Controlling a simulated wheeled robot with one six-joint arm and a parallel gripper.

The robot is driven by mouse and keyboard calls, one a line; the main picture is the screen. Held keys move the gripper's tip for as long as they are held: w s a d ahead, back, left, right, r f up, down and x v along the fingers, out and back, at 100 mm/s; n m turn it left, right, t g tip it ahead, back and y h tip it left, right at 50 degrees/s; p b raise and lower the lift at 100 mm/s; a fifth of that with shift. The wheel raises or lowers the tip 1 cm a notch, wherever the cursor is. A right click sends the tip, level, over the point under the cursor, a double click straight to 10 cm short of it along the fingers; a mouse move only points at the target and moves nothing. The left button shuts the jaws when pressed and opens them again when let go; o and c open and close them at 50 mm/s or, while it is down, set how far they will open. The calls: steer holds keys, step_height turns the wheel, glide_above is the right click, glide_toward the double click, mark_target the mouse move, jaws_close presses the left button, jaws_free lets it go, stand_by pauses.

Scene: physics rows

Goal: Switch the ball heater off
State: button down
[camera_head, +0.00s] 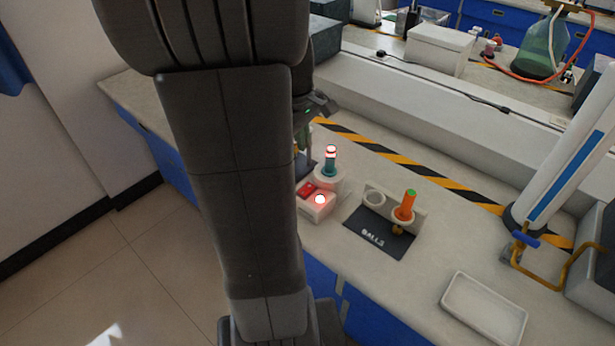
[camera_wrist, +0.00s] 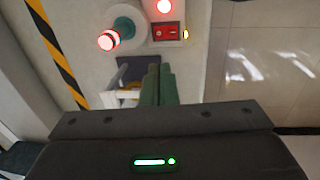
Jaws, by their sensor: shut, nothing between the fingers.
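The ball heater (camera_head: 318,207) is a small white unit on the bench, with a red switch (camera_head: 307,189) and a glowing red-white lamp (camera_head: 320,199) on it. Behind these stands a teal cylinder (camera_head: 330,164) in a white round base, its top glowing red. In the wrist view the red switch (camera_wrist: 165,31), lit lamp (camera_wrist: 164,7) and glowing top (camera_wrist: 109,40) are at the upper middle. My gripper (camera_wrist: 158,72) is shut and empty, its green fingers together, below the switch in that view and apart from it. In the head view my arm hides most of the gripper.
A dark mat marked BALLS (camera_head: 378,236) lies to the right, with a two-ring holder and an orange, green-topped handle (camera_head: 405,205). A white tray (camera_head: 484,308) and a tall white cylinder (camera_head: 571,150) are further right. Hazard tape (camera_head: 420,175) runs behind.

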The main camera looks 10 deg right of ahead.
mark_target(308, 187)
steer(key=f, duration=0.4)
steer(key=d+f, duration=0.1)
steer(key=f, duration=0.4)
steer(key=w+f, duration=0.1)
steer(key=f, duration=0.3)
steer(key=shift+d+f, duration=0.15)
steer(key=shift+f, duration=0.15)
steer(key=shift+f, duration=0.1)
steer(key=shift+d+f+b, duration=0.1)
steer(key=shift+f+b, duration=0.1)
steer(key=shift+b, duration=0.2)
steer(key=shift+r, duration=0.1)
steer(key=shift+s+a, duration=0.15)
steer(key=shift+a, duration=0.05)
steer(key=shift+s+a, duration=0.3)
steer(key=shift+a, duration=0.2)
steer(key=shift+r, duration=0.1)
steer(key=shift+r, duration=0.1)
